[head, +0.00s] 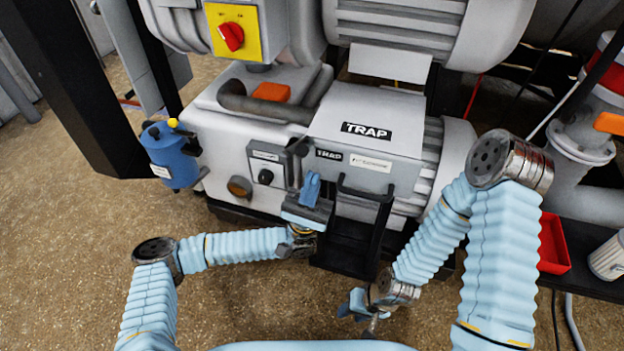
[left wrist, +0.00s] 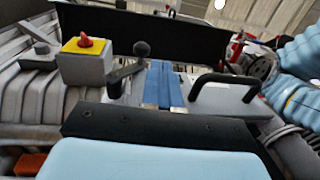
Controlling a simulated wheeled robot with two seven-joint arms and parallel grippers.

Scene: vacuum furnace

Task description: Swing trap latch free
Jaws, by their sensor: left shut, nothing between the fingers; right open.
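The trap housing is a grey box with a large TRAP label (head: 367,131) on its lid and a smaller TRAP label (head: 329,154) on its front. A dark latch lever (head: 298,151) stands at the front, left of the small label. Contact cannot be told. My right gripper (head: 358,304) is open, low in front.
A black handle (head: 366,192) stands on the front, right of my left gripper. A blue canister (head: 168,155) is at the left, and a yellow switch box with a red knob (head: 232,35) is above. A red tray (head: 553,244) is at the right. Floor at the lower left is clear.

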